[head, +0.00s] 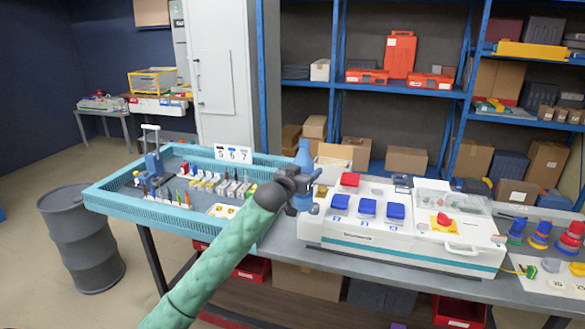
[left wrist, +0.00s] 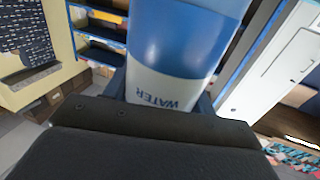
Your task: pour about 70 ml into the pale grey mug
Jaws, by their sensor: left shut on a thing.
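A blue bottle (head: 304,157) stands upright in the grasp of my left gripper (head: 300,184), near the middle of the head view. In the left wrist view the bottle (left wrist: 182,40) fills the upper middle, with a white band reading "WATER". My left gripper is shut around its body. The bottle is in front of the left end of the white machine, and its lower part is partly hidden by the gripper. My right gripper is not in view.
A turquoise tray (head: 112,207) with small tools lies left on the table. The white machine (head: 400,247) with blue and red boxes takes up the middle right. Coloured stacked pieces (head: 540,235) stand at the far right. A grey drum (head: 80,240) stands on the floor at left.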

